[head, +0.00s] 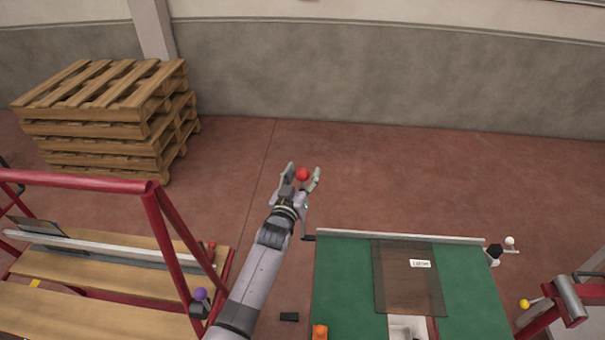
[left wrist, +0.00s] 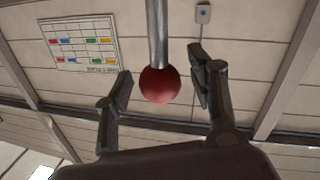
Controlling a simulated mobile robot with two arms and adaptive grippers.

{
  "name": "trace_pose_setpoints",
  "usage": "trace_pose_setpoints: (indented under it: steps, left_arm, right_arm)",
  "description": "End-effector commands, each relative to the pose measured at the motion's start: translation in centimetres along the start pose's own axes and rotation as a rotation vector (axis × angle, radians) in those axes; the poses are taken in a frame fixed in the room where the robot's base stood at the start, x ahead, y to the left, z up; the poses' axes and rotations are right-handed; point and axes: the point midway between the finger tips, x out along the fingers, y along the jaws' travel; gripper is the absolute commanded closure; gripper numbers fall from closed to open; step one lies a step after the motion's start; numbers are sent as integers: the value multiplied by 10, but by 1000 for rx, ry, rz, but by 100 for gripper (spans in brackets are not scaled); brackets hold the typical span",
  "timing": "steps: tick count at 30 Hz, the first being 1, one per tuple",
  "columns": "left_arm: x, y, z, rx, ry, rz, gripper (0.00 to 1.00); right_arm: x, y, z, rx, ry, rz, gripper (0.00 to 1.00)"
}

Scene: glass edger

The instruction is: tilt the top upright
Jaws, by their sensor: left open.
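The green top (head: 340,282) lies flat at the lower middle right of the head view, with a pale rail along its far edge. A dark see-through pane (head: 400,285) with a small white label lies on it. A red ball knob (head: 303,174) stands beyond the top's far left corner. My left gripper (head: 304,170) is open, with its fingers on either side of the knob. In the left wrist view the red ball (left wrist: 160,85) sits on a metal rod, between the open fingers (left wrist: 160,78), with gaps visible on both sides. My right gripper is not in view.
A red-framed rack (head: 90,180) with wooden shelves stands at left, with a purple knob (head: 201,294) near it. White (head: 510,241) and yellow (head: 524,304) knobs are at right, and an orange one (head: 320,331) in front. Pallets (head: 100,115) are stacked far left; the floor beyond is clear.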

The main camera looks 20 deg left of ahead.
Motion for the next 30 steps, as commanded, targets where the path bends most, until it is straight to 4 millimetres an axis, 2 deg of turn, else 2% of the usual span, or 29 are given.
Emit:
trace_pose_setpoints:
  steps: [8,30]
  left_arm:
    - [1,0,0,-1,0,0,49]
    - [0,0,0,-1,-1,0,98]
  right_arm:
    - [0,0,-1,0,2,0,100]
    - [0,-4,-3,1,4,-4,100]
